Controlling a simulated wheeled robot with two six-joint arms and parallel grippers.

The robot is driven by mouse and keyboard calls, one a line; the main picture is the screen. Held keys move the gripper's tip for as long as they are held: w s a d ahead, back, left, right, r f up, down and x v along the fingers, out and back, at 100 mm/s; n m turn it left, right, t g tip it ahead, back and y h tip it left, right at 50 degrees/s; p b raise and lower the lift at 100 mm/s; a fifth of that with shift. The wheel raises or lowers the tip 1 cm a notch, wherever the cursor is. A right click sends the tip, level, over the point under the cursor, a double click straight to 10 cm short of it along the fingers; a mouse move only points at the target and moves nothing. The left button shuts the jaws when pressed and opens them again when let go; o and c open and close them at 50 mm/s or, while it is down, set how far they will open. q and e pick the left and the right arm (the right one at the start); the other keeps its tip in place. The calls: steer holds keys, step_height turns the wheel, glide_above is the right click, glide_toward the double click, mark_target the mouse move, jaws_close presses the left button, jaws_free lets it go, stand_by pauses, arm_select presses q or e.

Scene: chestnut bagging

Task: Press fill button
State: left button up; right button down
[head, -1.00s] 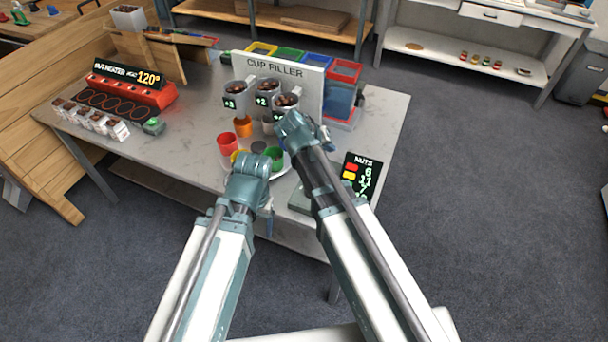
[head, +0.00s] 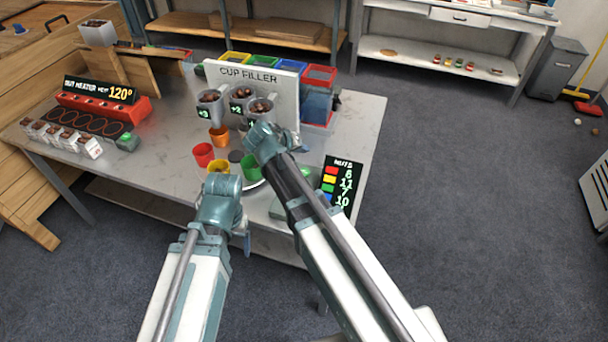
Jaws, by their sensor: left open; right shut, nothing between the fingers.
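The white cup filler (head: 252,75) stands on the table with three grey hoppers of brown nuts. The left hopper (head: 209,104) reads +3 and the middle one (head: 240,97) +2. The right hopper's (head: 261,107) label is mostly covered by my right gripper (head: 264,139), which is shut and empty in front of it. I cannot make out a fill button or any contact with one. An orange cup (head: 219,137) stands below the left hoppers. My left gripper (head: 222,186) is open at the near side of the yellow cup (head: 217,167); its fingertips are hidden.
A red cup (head: 203,154) and a green cup (head: 250,168) stand around a grey disc (head: 236,156). A nuts sign (head: 339,183) with coloured squares and numbers stands at right. The red nut heater (head: 105,106) is at left. Coloured bins (head: 320,76) stand behind the filler.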

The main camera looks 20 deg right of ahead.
arm_select(q)
step_height(320, 180, down, 7)
steer(key=b, duration=0.6)
arm_select(e)
glide_toward(308, 169)
steer(key=x, duration=0.5)
steer(key=shift+w+d+r, duration=0.25)
steer(key=shift+r, duration=0.1)
arm_select(q)
steer(key=shift+f, duration=0.15)
arm_select(e)
steer(key=shift+f, duration=0.1)
stand_by(0.3)
arm_select(q)
steer(key=shift+f+b, duration=0.25)
steer(key=shift+b, duration=0.2)
arm_select(e)
steer(key=shift+f, duration=0.3)
